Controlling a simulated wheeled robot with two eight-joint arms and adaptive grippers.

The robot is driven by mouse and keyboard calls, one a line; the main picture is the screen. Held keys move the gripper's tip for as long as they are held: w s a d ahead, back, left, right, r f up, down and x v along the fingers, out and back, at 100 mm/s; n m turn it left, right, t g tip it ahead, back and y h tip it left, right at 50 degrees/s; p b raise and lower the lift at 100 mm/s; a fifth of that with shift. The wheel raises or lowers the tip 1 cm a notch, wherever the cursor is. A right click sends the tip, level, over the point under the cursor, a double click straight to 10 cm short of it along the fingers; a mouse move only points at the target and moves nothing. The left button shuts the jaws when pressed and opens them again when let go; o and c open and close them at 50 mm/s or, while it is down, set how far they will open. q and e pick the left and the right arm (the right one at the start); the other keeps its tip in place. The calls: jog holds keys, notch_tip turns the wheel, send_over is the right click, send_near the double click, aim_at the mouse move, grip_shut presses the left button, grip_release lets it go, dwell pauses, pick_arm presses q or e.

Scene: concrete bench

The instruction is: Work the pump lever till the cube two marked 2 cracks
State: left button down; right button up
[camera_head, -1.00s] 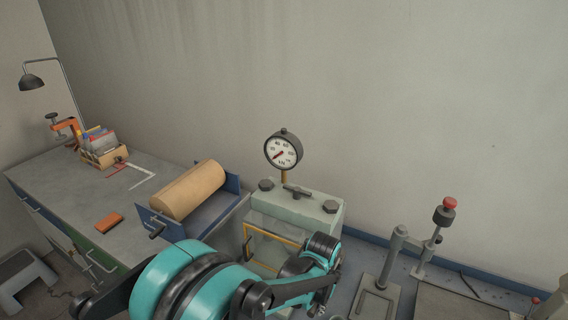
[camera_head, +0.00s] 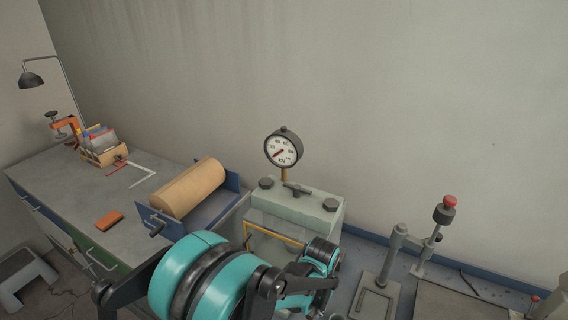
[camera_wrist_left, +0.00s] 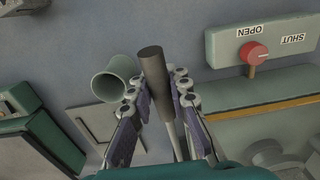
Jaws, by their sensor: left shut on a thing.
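The pump lever, a grey rod with a dark cylindrical grip (camera_wrist_left: 152,66), stands between the fingers of my left gripper (camera_wrist_left: 158,88) in the left wrist view. The gripper is shut on it. In the head view my teal left arm covers the lever and the gripper. The pale green press (camera_head: 296,206) carries a round dial gauge (camera_head: 283,149) with a red needle pointing lower left. A red valve knob (camera_wrist_left: 254,53) sits on a plate marked OPEN and SHUT in the wrist view. I see no cube marked 2. My right gripper is not in view.
A workbench (camera_head: 65,190) at left holds a tan cylinder (camera_head: 188,188), an orange block (camera_head: 109,220) and a file box (camera_head: 105,154). A stand with a red-topped knob (camera_head: 449,202) is to the right. A hollow green cylinder (camera_wrist_left: 112,82) is beside the lever grip.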

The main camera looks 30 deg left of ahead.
pick_arm(q)
jog(key=r, duration=0.2)
jog(key=w+r, duration=0.1)
jog(key=r, duration=0.2)
jog(key=w+r, duration=0.1)
jog(key=r, duration=0.1)
jog(key=shift+w+r, duration=0.15)
jog(key=f, duration=0.1)
jog(key=s+f, duration=0.1)
jog(key=f, duration=0.1)
jog(key=s+f, duration=0.1)
jog(key=shift+f, duration=0.35)
jog(key=shift+s+f, duration=0.2)
jog(key=shift+f, duration=1.15)
jog(key=shift+s+f, duration=0.2)
jog(key=shift+f, duration=1.15)
jog(key=w+r, duration=0.1)
jog(key=r, duration=0.5)
jog(key=w+r, duration=0.1)
jog(key=r, duration=0.2)
jog(key=shift+w+r, duration=0.15)
jog(key=shift+w, duration=0.15)
